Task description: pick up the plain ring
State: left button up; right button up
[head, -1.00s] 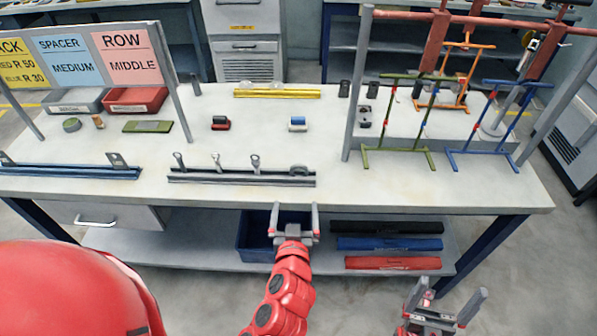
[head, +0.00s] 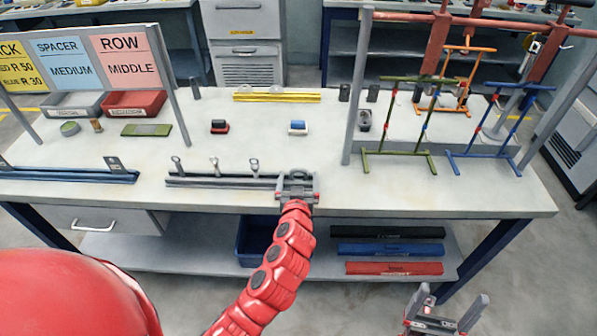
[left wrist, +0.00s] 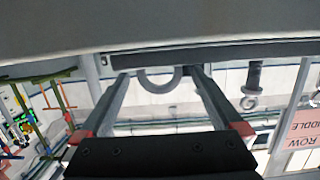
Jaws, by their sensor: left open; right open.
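The plain grey ring (head: 298,173) is at the right end of the dark rail (head: 222,181) near the table's front edge. In the left wrist view the ring (left wrist: 160,90) shows as a half arc against the rail (left wrist: 215,53). My left gripper (head: 298,181) is open at the ring. In the left wrist view its fingertips (left wrist: 160,74) lie one on each side of the ring, with small gaps. My right gripper (head: 447,308) is open and empty, low in front of the table at the right.
Several small hooked or eyed pieces (head: 214,166) stand along the same rail, left of the ring. A blue rail (head: 70,174) lies further left. Green and blue frames (head: 398,155) stand at the right.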

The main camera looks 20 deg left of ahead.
aim_at(298, 169)
pick_arm(q)
jog(key=shift+x, duration=1)
jog(key=c, duration=1.5)
jog(key=shift+r, duration=0.45)
notch_tip(298, 169, up, 2)
jog(key=shift+r+b, duration=0.1)
jog(key=shift+b, duration=0.35)
jog(key=v, duration=0.2)
jog(key=b+v, duration=0.1)
jog(key=v, duration=0.1)
jog(key=a+b+v, duration=0.1)
jog(key=v, duration=0.2)
jog(key=shift+s+f, duration=0.3)
jog(key=shift+f, duration=0.05)
jog(key=shift+s+a+p+v, duration=0.1)
jog(key=shift+a+p+v, duration=0.1)
jog(key=shift+p+v, duration=1.05)
jog(key=shift+s+a+p+v, duration=0.1)
jog(key=shift+a+p+v, duration=0.15)
jog(key=shift+p+v, duration=1.05)
jog(key=shift+s+a+p+v, duration=0.15)
jog(key=shift+p+v, duration=0.5)
jog(key=shift+v, duration=1.15)
jog(key=shift+w+f, duration=0.1)
jog(key=shift+f, duration=0.1)
